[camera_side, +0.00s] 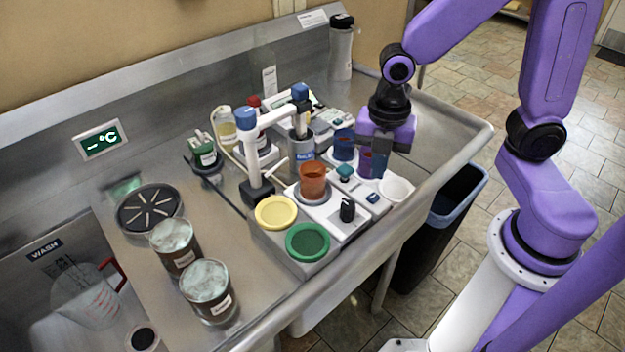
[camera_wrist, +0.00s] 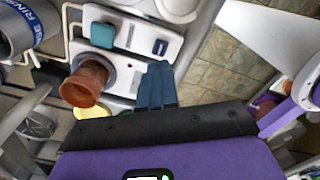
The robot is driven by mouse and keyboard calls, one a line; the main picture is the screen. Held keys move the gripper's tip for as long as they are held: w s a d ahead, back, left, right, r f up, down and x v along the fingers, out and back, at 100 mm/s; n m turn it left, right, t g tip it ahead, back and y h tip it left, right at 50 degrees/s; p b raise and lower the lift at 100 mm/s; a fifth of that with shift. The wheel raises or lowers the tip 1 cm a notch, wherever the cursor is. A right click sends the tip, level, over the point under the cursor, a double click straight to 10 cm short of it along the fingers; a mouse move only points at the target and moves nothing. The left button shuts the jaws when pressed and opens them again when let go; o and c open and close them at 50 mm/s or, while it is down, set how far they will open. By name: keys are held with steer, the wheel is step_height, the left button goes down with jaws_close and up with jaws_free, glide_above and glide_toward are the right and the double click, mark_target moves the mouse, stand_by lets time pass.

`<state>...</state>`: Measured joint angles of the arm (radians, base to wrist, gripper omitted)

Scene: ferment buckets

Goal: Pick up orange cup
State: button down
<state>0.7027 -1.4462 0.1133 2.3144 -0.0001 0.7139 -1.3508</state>
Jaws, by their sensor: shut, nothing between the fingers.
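The orange cup (camera_side: 313,182) stands upright on a white instrument at the middle of the bench. In the wrist view the orange cup (camera_wrist: 84,84) shows at the left, its open mouth tilted toward the camera. My gripper (camera_side: 379,168) points down to the right of the cup, apart from it. In the wrist view the dark blue fingers of my gripper (camera_wrist: 157,75) are together with nothing between them, right of the cup.
A blue cup (camera_side: 344,145) stands close to my gripper at the back. Yellow (camera_side: 276,212) and green (camera_side: 308,242) round pieces lie in front. A white stand arm with blue caps (camera_side: 250,150) rises left of the cup. Two lidded jars (camera_side: 208,290) stand at front left.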

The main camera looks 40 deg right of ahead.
stand_by(0.4)
steer(key=shift+c, duration=1.8)
jaws_free()
steer(key=w+a+r+m, duration=0.4)
steer(key=w+r+m, duration=0.1)
steer(key=r, duration=0.1)
step_height(320, 180, up, 7)
steer(key=m, duration=0.5)
glide_above(313, 175)
steer(key=s, duration=0.3)
steer(key=shift+m, duration=0.3)
steer(key=f, duration=1.2)
steer(key=shift+w+a, duration=0.25)
steer(key=shift+a, duration=0.15)
steer(key=shift+w+a+f, duration=0.15)
steer(key=shift+f, duration=0.75)
steer(key=shift+w+a+f, duration=0.1)
steer(key=shift+w+f, duration=0.05)
steer(key=shift+f, duration=0.7)
steer(key=shift+w+a+f, duration=0.15)
steer(key=shift+f, duration=0.75)
